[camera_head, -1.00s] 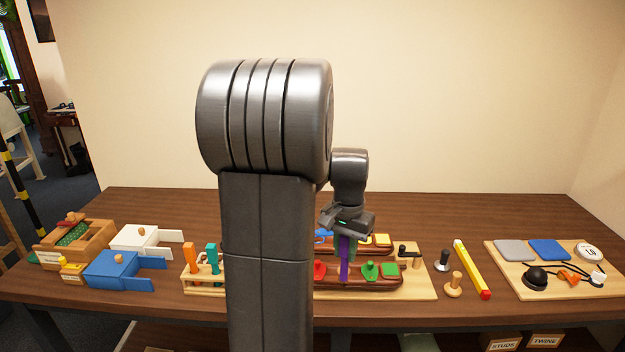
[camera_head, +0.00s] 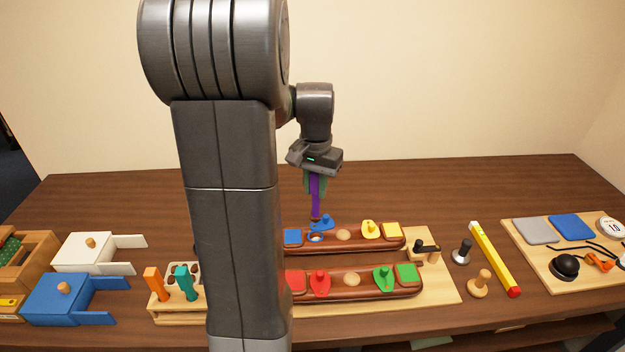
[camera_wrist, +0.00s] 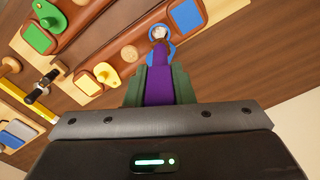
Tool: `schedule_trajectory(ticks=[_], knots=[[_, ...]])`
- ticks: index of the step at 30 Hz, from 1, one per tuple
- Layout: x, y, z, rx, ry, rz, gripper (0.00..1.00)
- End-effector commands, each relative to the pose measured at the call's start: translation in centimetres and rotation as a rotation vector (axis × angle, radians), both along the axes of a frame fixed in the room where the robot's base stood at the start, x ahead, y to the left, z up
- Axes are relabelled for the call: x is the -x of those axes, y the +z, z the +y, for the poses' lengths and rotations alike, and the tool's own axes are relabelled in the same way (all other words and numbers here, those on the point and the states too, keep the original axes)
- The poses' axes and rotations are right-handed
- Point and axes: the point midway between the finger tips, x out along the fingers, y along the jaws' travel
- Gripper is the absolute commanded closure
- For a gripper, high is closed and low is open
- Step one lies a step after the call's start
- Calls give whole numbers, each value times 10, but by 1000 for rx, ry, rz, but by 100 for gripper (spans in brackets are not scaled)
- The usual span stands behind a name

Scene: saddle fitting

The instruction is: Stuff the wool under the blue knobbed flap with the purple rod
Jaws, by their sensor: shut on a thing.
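My gripper (camera_head: 316,190) is shut on the purple rod (camera_head: 315,196), which points down. The rod also shows between the green-grey fingers in the wrist view (camera_wrist: 159,84). Its lower end is over or at the blue knobbed flap (camera_head: 325,221) on the back brown bar; I cannot tell whether they touch. Beside the flap is a blue-rimmed round opening (camera_head: 316,237). In the wrist view a small pale patch (camera_wrist: 158,32), possibly the wool, shows there past the rod's end. The rod hides part of the flap (camera_wrist: 174,50).
The back bar also carries a yellow knobbed flap (camera_head: 369,230). The front bar carries red (camera_head: 320,284) and green (camera_head: 383,279) knobbed flaps. A rack with orange and teal handles (camera_head: 178,318) stands left, partly behind my arm. The table behind the bars is clear.

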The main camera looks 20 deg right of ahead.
Motion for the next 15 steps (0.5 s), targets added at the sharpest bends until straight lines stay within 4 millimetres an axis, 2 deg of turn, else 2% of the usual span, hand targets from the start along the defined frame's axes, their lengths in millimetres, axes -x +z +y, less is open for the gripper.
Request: schedule_trajectory(ticks=[15], knots=[[0,-46,0,0,0,0,95]])
